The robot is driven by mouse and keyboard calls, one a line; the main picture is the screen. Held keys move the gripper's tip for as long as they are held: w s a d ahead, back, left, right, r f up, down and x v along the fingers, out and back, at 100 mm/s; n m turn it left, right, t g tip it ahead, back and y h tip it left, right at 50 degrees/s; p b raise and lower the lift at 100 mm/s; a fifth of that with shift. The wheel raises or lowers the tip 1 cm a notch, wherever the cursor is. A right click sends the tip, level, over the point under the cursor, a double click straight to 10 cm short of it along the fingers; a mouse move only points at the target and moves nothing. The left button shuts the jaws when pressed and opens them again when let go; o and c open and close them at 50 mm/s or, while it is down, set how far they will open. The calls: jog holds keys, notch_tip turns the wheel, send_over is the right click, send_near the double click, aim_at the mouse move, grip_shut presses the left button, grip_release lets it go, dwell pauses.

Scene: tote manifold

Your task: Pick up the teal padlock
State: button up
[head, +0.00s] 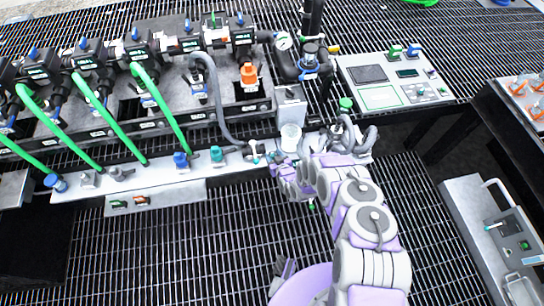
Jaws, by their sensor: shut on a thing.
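A small teal padlock (217,154) sits on the pale ledge (130,180) along the front of the manifold. A blue padlock (181,160) stands to its left. My gripper (277,166) is at the ledge's front edge, to the right of the teal padlock and apart from it in the picture. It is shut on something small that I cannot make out. A small white fitting (253,150) lies between the teal padlock and my gripper. My arm hides part of the ledge's right end.
Green hoses (95,107) and a grey hose (215,90) come down from the valves toward the ledge. A control panel (395,80) is at back right. A grey case (495,240) lies at right. Open grating (220,240) is in front.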

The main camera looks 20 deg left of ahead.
jog(key=shift+d+r, duration=0.1)
jog(key=shift+d, duration=0.1)
jog(key=c, duration=0.5)
jog(key=shift+a, duration=0.15)
grip_shut()
notch_tip(320, 180, up, 10)
jog(key=p, duration=0.3)
